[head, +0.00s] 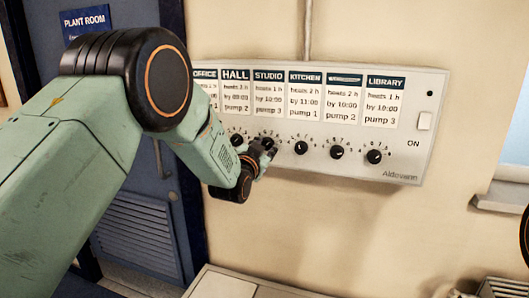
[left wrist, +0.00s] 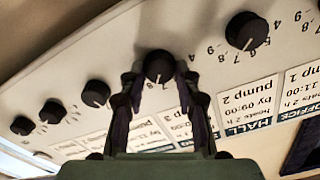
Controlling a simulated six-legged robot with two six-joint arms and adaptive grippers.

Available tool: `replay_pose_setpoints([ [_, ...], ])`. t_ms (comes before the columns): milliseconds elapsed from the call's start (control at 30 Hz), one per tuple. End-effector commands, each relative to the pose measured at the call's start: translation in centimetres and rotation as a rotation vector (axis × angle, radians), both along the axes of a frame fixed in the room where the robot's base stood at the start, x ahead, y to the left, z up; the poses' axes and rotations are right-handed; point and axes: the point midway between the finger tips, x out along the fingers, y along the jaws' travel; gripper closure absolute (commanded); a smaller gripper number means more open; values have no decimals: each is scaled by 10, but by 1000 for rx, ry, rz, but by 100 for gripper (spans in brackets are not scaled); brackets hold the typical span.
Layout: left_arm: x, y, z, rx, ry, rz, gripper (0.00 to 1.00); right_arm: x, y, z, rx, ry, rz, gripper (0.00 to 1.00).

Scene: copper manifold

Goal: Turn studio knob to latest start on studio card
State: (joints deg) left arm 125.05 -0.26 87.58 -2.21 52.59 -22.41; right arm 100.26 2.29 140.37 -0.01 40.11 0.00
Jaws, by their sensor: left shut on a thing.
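The studio card (head: 268,96) is on the white control panel (head: 350,172), between the hall and kitchen cards. It lists heating hours, a "by" time and pump 3; the small figures are hard to read surely. The studio knob (left wrist: 159,66) is black and round, with a pale pointer line toward the cards in the left wrist view. My left gripper (head: 266,151) is shut on this knob, one finger on each side. In the head view the fingers partly cover the knob. Most dial numbers around it are hidden. My right gripper is not in view.
The hall knob (head: 237,139) and kitchen knob (head: 301,147) sit close on either side. A cabinet top (head: 225,285) is below; a blue door (head: 120,190) is behind my left arm.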

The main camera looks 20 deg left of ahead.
Motion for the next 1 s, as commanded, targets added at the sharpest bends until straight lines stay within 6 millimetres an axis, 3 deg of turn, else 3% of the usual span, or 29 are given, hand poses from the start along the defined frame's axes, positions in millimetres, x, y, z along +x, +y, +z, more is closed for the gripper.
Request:
replay_pose_setpoints([
  [500,0,-1,-3,445,-13,-1,100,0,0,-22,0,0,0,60],
  [1000,0,-2,-2,635,-19,-1,100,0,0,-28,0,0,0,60],
])
